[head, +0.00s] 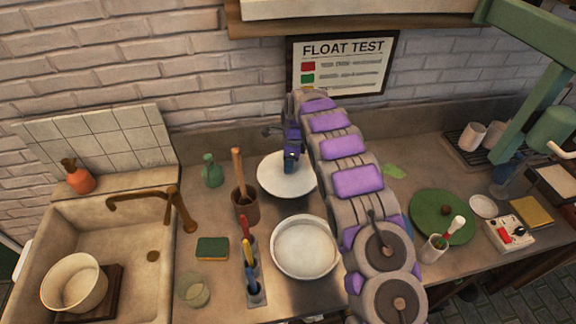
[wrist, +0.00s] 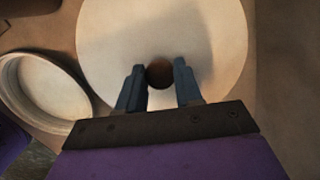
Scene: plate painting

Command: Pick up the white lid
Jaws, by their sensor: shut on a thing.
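The white lid (head: 284,184) is a round disc at the back of the counter, below the wall sign. In the wrist view the lid (wrist: 215,45) fills the upper middle, with a dark brown round knob (wrist: 160,74) at its centre. My gripper (head: 290,160) is above the lid in the head view. In the wrist view its two blue fingers (wrist: 159,78) are on either side of the knob, shut on it. I cannot tell whether the lid rests on the counter or is raised. My arm hides part of the lid's right side in the head view.
A white round pan (head: 304,247) stands in front of the lid. A brown pot (head: 246,207) with a wooden handle and a rack of coloured tools (head: 252,278) stand to the left. A sink (head: 110,240) is at far left, a green round board (head: 441,217) at right.

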